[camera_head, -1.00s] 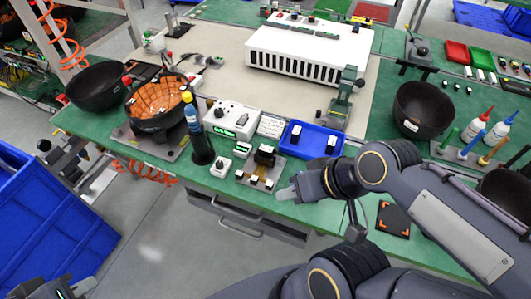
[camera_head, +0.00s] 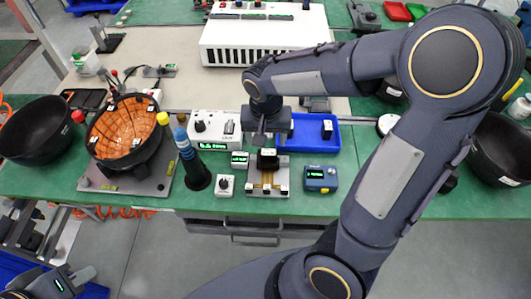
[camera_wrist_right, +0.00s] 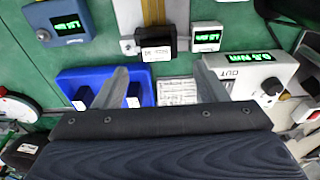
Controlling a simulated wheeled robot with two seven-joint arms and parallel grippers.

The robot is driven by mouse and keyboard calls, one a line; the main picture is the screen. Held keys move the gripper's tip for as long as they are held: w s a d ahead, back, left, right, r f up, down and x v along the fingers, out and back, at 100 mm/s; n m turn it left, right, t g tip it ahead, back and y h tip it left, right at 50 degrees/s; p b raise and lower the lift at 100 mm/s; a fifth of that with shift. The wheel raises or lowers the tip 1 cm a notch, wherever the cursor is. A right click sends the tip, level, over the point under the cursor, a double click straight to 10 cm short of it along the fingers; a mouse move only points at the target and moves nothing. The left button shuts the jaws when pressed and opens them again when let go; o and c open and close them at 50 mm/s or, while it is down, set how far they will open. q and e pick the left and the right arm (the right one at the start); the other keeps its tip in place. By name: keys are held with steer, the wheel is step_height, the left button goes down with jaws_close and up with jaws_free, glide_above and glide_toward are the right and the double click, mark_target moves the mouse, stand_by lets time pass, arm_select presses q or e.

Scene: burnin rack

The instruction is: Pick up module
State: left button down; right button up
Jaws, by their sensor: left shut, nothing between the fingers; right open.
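A black module (camera_head: 267,158) sits upright in a small fixture plate (camera_head: 254,188) with a gold strip near the table's front edge. The module also shows in the right wrist view (camera_wrist_right: 155,43). A blue tray (camera_head: 310,147) behind it to the right holds more small black modules, one of them at its right end (camera_head: 327,130). My right gripper (camera_head: 262,138) points down just behind the fixture module. Its two fingers (camera_wrist_right: 160,70) are apart and empty in the wrist view, with the tray partly behind the left finger. My left gripper (camera_head: 82,275) is shut and empty, low at the left.
A control box (camera_head: 213,130) with a green display stands left of my right gripper. A dark cylinder holder (camera_head: 198,178) and a black bowl (camera_head: 40,130) are further left. A blue meter (camera_head: 320,179) is right of the fixture. A white rack (camera_head: 265,35) stands behind.

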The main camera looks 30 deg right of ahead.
mark_target(268, 152)
steer(key=f, duration=0.5)
steer(key=d+f, duration=0.1)
steer(key=f, duration=0.1)
steer(key=shift+w+d+f, duration=0.1)
steer(key=shift+w+f, duration=0.1)
steer(key=shift+w, duration=0.2)
steer(key=c, duration=1.1)
steer(key=shift+o, duration=0.2)
steer(key=shift+r, duration=0.1)
